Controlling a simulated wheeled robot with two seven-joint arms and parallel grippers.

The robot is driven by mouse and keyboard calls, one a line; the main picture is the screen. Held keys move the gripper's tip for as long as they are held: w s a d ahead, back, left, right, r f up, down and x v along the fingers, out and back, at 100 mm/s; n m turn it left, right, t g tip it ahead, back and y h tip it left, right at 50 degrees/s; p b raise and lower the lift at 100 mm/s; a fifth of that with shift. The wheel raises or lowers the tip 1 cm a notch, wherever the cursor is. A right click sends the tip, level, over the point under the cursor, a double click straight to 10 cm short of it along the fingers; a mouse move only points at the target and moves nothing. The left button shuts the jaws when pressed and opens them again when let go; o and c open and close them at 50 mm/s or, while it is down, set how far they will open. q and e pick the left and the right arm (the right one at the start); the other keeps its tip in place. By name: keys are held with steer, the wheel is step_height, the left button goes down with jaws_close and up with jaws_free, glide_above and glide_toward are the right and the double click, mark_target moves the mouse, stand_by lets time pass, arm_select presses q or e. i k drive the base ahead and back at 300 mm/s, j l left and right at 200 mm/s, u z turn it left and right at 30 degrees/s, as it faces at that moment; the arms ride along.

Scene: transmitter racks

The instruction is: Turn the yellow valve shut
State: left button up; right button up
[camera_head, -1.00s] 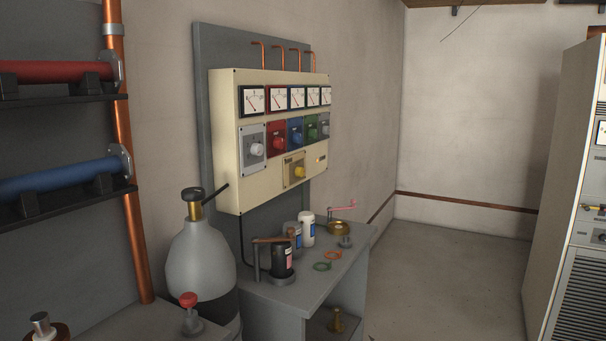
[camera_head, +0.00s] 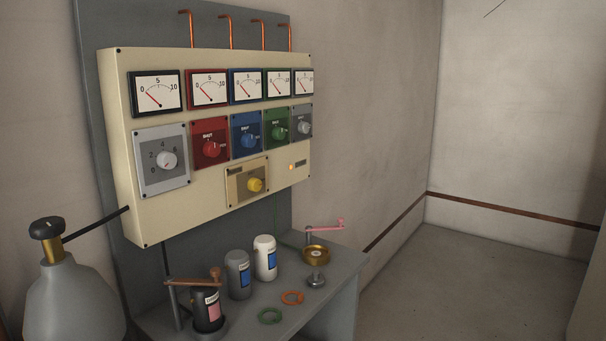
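The yellow valve (camera_head: 255,185) is a round knob on a tan plate, low on the cream control panel (camera_head: 125,150) on the wall. It sits below the red, blue and green knobs. Its label is too small to read, and I cannot tell its exact turn position. Neither of my grippers shows in the head view, and nothing touches the knob.
A grey gas bottle (camera_head: 72,305) stands at the left. The floor (camera_head: 450,280) at the right is clear.

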mark_target(254, 184)
steer(key=i+l, duration=0.4)
steer(key=l, duration=0.15)
steer(key=i+l, duration=0.45)
steer(key=i+l+u, duration=0.1)
steer(key=i+l, duration=0.3)
steer(key=l, duration=0.2)
